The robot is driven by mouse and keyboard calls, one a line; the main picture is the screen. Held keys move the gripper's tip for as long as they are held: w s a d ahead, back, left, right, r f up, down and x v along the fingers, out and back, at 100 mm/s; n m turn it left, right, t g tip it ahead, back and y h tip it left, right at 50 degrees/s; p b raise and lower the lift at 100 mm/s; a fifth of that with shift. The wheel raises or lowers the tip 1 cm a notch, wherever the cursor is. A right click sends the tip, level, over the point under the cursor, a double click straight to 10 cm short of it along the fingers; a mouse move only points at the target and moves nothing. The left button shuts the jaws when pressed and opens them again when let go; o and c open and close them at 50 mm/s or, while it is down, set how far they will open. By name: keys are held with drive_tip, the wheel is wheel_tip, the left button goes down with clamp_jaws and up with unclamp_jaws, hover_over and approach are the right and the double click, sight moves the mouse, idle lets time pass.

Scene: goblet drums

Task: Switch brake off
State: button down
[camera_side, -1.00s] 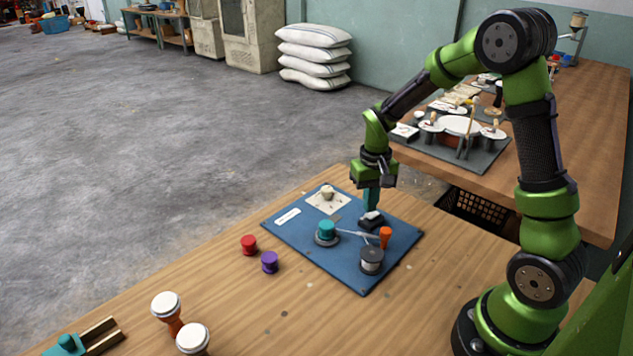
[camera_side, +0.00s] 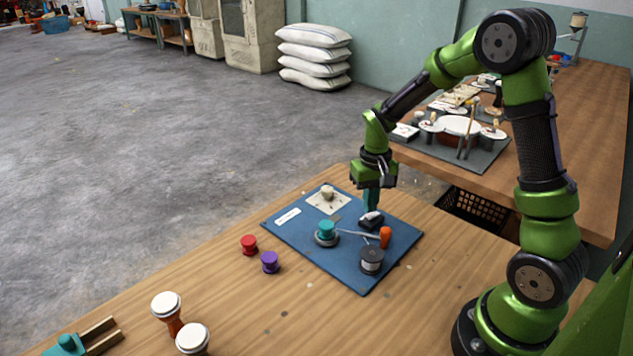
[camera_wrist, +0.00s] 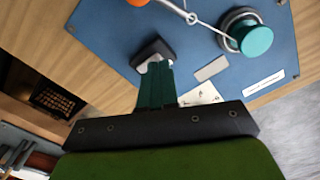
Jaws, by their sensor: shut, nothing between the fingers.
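A blue board (camera_side: 292,234) lies on the wooden table. The brake switch, a small black box with a light rocker (camera_side: 371,219), sits near its far right edge and also shows in the wrist view (camera_wrist: 150,52). My gripper (camera_side: 370,208) points down with its teal fingers shut and empty. In the wrist view the fingertips (camera_wrist: 156,68) are right at the light rocker and hide part of it. They look to be touching it, but I cannot tell the rocker's position.
A teal spool (camera_side: 327,229), a dark spool (camera_side: 371,261) and an orange peg (camera_side: 385,237) stand on the board near the switch, with a pale cord. Red (camera_side: 249,245) and purple (camera_side: 270,262) spools and goblet drums (camera_side: 167,309) stand left on the table.

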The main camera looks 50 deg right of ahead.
sight(369, 216)
drive_tip(key=shift+f, duration=0.95)
idle(0.3)
drive_tip(key=shift+r, duration=3.55)
drive_tip(key=s+a+r+n+t+y, duration=0.2)
drive_tip(key=s+a+r+t, duration=0.5)
drive_tip(key=s+a+r, duration=0.6)
drive_tip(key=shift+a+r, duration=0.2)
